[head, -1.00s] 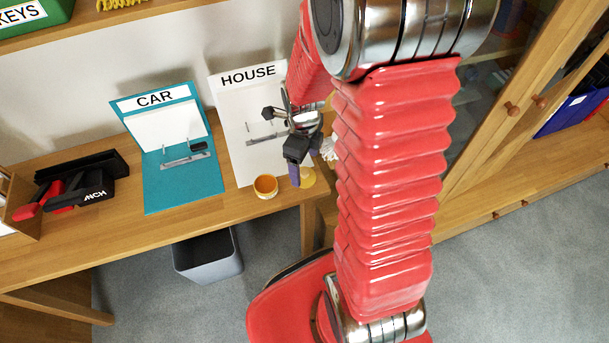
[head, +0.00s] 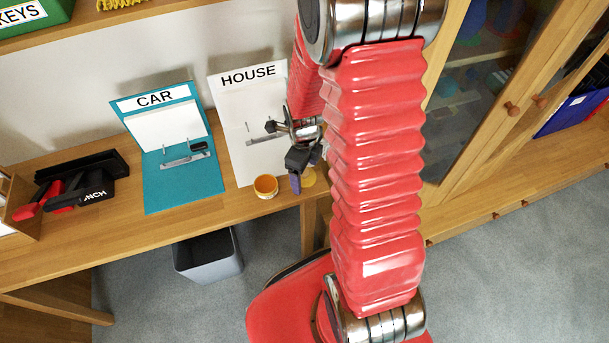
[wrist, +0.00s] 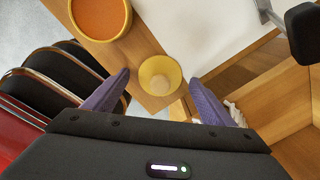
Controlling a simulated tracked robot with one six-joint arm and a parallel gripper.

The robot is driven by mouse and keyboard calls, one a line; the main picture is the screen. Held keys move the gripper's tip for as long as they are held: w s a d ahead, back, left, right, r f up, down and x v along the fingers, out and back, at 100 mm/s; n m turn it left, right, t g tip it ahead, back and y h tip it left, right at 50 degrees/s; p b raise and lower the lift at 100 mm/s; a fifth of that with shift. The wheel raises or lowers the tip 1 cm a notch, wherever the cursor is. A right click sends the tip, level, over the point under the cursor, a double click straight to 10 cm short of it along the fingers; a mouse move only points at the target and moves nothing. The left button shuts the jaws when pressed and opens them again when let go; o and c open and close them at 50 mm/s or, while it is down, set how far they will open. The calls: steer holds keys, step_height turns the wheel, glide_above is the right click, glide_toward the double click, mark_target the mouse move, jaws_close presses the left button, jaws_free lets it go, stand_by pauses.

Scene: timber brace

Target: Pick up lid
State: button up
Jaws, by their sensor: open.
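The lid (wrist: 160,75) is a shallow round yellow disc on the wooden table near its front right corner. In the head view the lid (head: 308,177) is partly hidden behind my gripper (head: 297,172). In the wrist view my gripper (wrist: 159,80) is open, with a purple finger on each side of the lid and nothing held. The fingers appear to be above the lid; I cannot tell the exact height. An open round yellow pot (head: 265,186) with an orange inside stands just left of the lid, and also shows at the wrist view's top left (wrist: 100,18).
A white HOUSE board (head: 240,110) stands behind the lid, and a teal CAR board (head: 178,190) stands further left. A black piece (wrist: 303,32) on metal shows at the wrist view's top right. A grey bin (head: 208,258) stands below the table. Wooden cabinets (head: 460,195) are at right.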

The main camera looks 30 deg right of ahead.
stand_by(0.3)
steer(key=c, duration=1.1)
steer(key=shift+r, duration=0.1)
step_height(320, 180, up, 10)
steer(key=shift+f, duration=0.1)
stand_by(0.8)
